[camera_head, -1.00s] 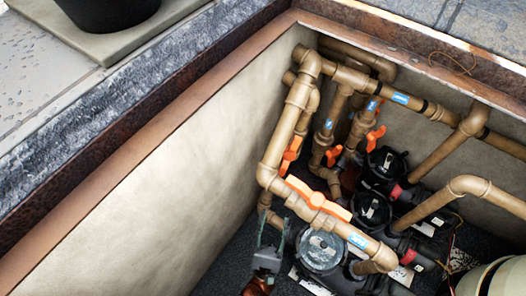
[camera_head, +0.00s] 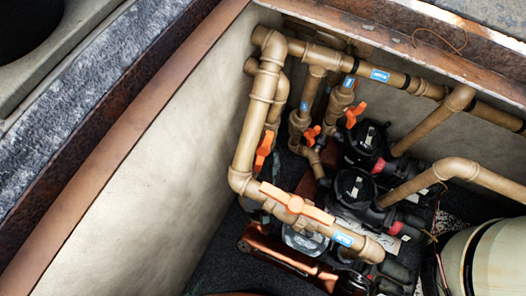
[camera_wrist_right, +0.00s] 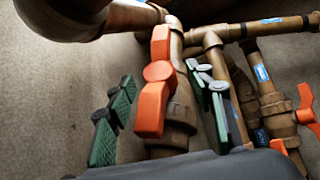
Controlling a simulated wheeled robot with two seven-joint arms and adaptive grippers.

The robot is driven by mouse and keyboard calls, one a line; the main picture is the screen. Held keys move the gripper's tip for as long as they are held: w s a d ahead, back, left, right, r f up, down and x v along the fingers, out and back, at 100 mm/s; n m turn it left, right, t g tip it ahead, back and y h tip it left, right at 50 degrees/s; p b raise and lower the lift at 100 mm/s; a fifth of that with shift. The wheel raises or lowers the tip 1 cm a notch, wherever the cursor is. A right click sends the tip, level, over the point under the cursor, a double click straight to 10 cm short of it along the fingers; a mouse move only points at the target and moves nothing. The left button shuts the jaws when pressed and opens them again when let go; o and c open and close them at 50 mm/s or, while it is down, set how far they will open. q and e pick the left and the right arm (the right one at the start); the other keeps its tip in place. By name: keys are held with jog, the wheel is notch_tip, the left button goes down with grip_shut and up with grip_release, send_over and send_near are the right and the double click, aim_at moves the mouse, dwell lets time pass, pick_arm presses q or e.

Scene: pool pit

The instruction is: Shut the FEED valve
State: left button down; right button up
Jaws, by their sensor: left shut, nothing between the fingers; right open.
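An upright orange valve handle (camera_wrist_right: 156,90) on a tan pipe stands between the green-padded fingers of my right gripper (camera_wrist_right: 157,82), which is open and not visibly pressing on it. It seems to be the left orange handle (camera_head: 263,151) in the head view, lying along its pipe. Another long orange handle (camera_head: 296,203) lies along the front pipe. Two smaller orange handles (camera_head: 312,135) (camera_head: 356,113) sit farther back. The blue labels are too small to read, so I cannot tell which valve is FEED. My right gripper is mostly hidden below the front pipe in the head view. My left gripper is not seen.
Black pumps (camera_head: 366,140) and tan pipes crowd the pit. A pale tank (camera_head: 497,262) is at the lower right. The pit's left wall (camera_head: 160,180) is bare. A brown rim (camera_head: 110,165) edges the pit.

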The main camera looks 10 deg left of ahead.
jog(key=shift+w+a+r+y, duration=0.1)
jog(key=shift+w+r+y, duration=0.2)
jog(key=shift+w+r, duration=0.4)
grip_shut()
dwell(0.3)
